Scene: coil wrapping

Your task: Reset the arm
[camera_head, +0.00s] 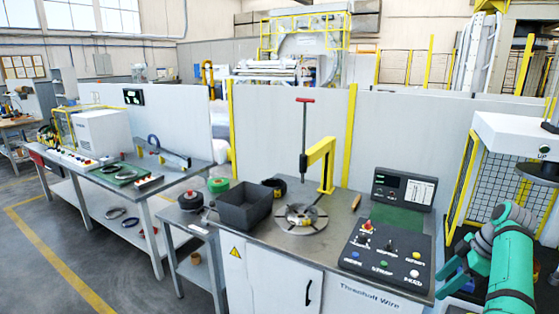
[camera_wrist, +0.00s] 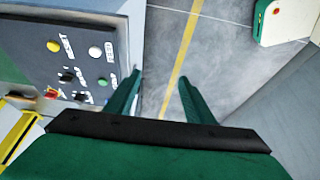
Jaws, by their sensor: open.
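My green arm shows at the lower right of the head view, beside the right end of the workbench. My gripper (camera_wrist: 158,90) shows in the wrist view with its two green fingers spread apart and nothing between them. Below the fingers are the grey floor and a yellow floor line. In the head view my gripper (camera_head: 447,278) is small, at the bench's right edge near the control panel (camera_head: 385,253). The panel also shows in the wrist view (camera_wrist: 85,28), left of the fingers, with several buttons and knobs.
The workbench (camera_head: 258,250) carries a round metal fixture (camera_head: 300,218), a dark grey bin (camera_head: 244,207) and a yellow press frame (camera_head: 327,165). A white machine with a mesh guard (camera_head: 515,145) stands close on the right. Bare floor (camera_head: 40,270) lies at the left.

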